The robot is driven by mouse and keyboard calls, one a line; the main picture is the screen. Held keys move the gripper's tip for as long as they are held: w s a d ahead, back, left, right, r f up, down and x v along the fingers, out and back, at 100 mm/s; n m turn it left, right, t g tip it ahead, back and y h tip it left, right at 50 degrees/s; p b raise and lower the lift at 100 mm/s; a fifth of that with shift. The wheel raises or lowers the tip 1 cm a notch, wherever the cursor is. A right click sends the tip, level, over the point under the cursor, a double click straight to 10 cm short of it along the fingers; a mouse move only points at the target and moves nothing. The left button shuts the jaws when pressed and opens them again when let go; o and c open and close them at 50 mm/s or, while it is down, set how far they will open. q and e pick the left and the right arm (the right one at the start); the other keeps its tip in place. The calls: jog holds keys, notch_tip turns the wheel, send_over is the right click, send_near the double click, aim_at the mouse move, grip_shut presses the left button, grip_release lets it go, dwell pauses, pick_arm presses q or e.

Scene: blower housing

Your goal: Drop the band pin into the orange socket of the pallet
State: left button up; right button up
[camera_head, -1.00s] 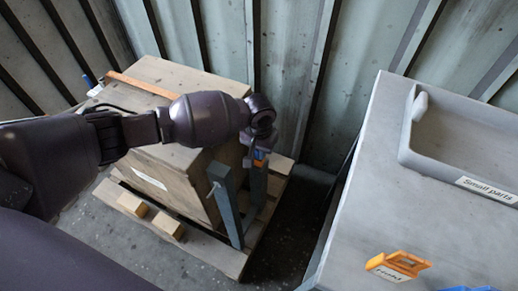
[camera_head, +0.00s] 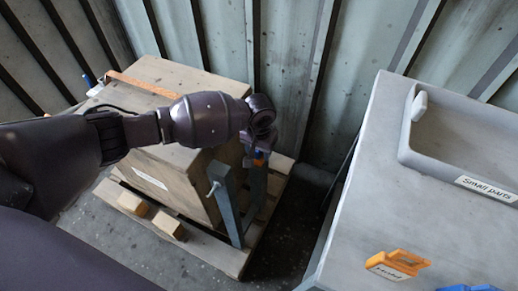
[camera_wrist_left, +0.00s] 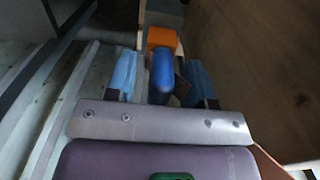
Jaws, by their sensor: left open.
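The band pin (camera_wrist_left: 162,78), blue and rounded, stands between my left fingers in the left wrist view. The orange socket (camera_wrist_left: 161,38) shows right behind it; I cannot tell how deep the pin sits in it. My left gripper (camera_wrist_left: 162,84) is open, with a blue fingertip on each side of the pin and gaps visible. In the head view my left gripper (camera_head: 257,152) is at the top of the grey posts, with a small orange patch below it. The wooden pallet (camera_head: 228,262) lies under the crate. My right gripper is not in view.
A wooden crate (camera_head: 165,175) with an orange band (camera_head: 143,84) stands on the pallet. Grey posts (camera_head: 227,205) rise at its corner. A grey table (camera_head: 375,190) with a small-parts tray (camera_head: 408,160) and an orange holder (camera_head: 397,264) is at right. A corrugated wall closes the back.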

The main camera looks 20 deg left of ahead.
pick_arm(q)
jog(key=shift+w+r, duration=0.1)
jog(key=shift+r, duration=0.3)
notch_tip(320, 180, up, 3)
jog(key=shift+w+r+p, duration=0.1)
jog(key=shift+p, duration=0.65)
notch_tip(320, 180, up, 6)
jog(key=shift+f+p, duration=0.25)
jog(key=shift+p, duration=0.8)
jog(key=shift+r, duration=0.4)
jog(key=shift+s+r+p, duration=0.2)
jog(key=shift+r+p, duration=0.1)
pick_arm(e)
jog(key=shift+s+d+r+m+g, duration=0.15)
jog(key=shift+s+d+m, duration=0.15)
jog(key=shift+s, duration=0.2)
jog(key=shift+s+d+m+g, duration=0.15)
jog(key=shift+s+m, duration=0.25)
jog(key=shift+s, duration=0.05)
pick_arm(q)
jog(key=shift+f, duration=0.1)
